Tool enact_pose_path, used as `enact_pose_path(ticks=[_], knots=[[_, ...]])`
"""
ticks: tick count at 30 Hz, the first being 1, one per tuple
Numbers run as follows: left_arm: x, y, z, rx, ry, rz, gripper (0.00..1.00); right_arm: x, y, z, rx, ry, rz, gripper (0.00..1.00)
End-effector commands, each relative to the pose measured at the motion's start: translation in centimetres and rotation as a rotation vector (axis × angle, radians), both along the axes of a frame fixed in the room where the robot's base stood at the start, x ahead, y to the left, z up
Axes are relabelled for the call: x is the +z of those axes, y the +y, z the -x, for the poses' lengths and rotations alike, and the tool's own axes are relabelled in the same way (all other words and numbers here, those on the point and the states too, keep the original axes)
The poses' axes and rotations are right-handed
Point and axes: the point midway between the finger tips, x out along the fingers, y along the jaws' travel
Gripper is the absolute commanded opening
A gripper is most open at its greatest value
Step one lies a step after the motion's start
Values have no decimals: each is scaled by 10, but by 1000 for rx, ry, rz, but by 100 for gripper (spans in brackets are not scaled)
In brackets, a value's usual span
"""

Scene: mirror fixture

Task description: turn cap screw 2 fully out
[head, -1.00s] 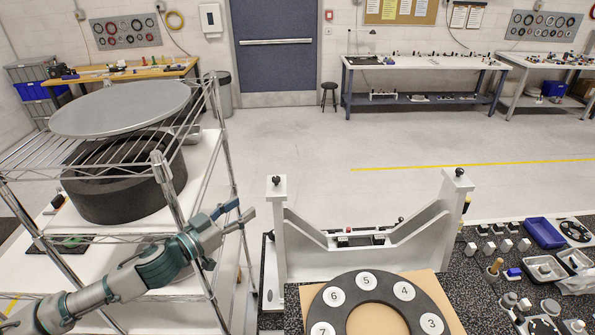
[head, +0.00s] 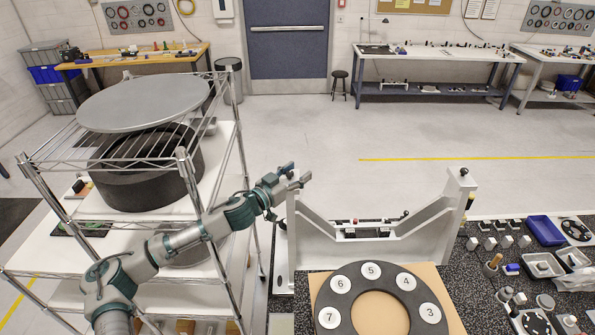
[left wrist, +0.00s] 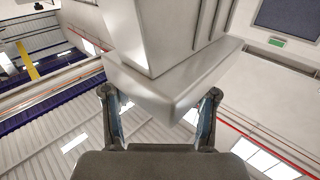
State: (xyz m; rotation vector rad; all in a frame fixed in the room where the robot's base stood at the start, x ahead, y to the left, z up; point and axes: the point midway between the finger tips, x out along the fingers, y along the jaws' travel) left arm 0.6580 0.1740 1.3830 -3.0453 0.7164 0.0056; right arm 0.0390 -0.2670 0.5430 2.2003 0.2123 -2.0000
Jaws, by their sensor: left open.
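The white mirror fixture (head: 452,222) stands upright with two posts joined by a sloped cradle. A black knob tops its right post; the left post's top is hidden behind my left gripper (head: 293,178). That gripper is open and empty in the head view, in front of the left post's upper end. In the left wrist view its two fingers (left wrist: 161,98) are spread, with a pale grey block (left wrist: 165,60) beyond and between them; contact cannot be told. A dark ring (head: 350,280) with number discs 3 to 7 lies on a brown board. No label 2 shows. My right gripper is out of view.
A wire rack (head: 192,180) with a grey round plate (head: 145,100) and a black drum (head: 140,178) stands close at left, beside my left arm. Small parts and a blue tray (head: 545,230) cover the speckled bench at right. Open floor lies behind the fixture.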

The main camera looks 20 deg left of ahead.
Motion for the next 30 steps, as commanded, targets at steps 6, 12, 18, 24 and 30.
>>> enact_pose_path(ticks=[6,12,18,24,30], knots=[[-2,4,0,-6,1,5,49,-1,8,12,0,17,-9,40],[-1,-2,-1,-2,1,0,9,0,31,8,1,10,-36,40],[0,-4,-3,5,0,-4,0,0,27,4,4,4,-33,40],[1,-2,-2,-3,-3,0,0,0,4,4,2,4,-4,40],[1,-2,-2,-2,-3,1,0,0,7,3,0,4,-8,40]])
